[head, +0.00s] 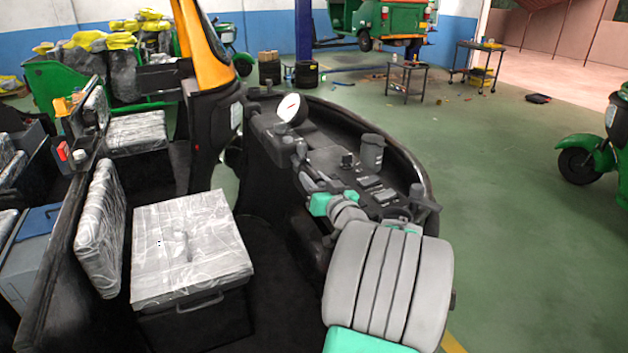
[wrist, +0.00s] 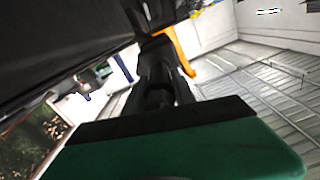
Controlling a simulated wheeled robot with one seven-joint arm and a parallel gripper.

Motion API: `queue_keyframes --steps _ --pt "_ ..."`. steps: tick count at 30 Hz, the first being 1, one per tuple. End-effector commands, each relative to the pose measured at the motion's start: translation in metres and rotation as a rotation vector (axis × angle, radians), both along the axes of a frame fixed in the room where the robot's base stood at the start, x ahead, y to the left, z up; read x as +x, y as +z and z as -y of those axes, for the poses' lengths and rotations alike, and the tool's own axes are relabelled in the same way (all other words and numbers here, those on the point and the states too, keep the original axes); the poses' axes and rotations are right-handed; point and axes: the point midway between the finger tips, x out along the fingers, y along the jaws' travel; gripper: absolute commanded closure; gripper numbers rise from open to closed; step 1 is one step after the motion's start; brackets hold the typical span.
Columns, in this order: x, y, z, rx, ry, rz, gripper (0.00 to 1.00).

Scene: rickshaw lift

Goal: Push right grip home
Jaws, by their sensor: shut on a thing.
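My gripper (head: 312,184) is at the near end of the rickshaw's handlebar, beside the dashboard in the head view. It is shut on a dark cylindrical piece there, which looks like the right grip (wrist: 158,75). In the wrist view this piece runs away from the jaws toward the top of the picture. The handlebar (head: 284,138) continues toward the far side of the cab. My gripper hides most of the grip in the head view, so how far it sits on the bar cannot be told.
A plastic-wrapped driver's seat (head: 190,245) stands to the left. A yellow-orange pillar (head: 200,45) rises behind. Open green floor (head: 500,190) lies to the right.

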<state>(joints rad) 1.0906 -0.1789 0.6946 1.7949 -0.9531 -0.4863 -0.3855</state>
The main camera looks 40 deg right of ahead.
Motion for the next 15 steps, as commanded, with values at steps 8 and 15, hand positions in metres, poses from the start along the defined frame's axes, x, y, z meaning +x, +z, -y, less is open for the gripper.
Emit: queue_keyframes --steps 8,15 --pt "0.02 -0.006 0.005 -0.002 0.004 0.0 1.0" --pt "0.049 -0.002 0.014 -0.002 0.0 -0.001 1.0"
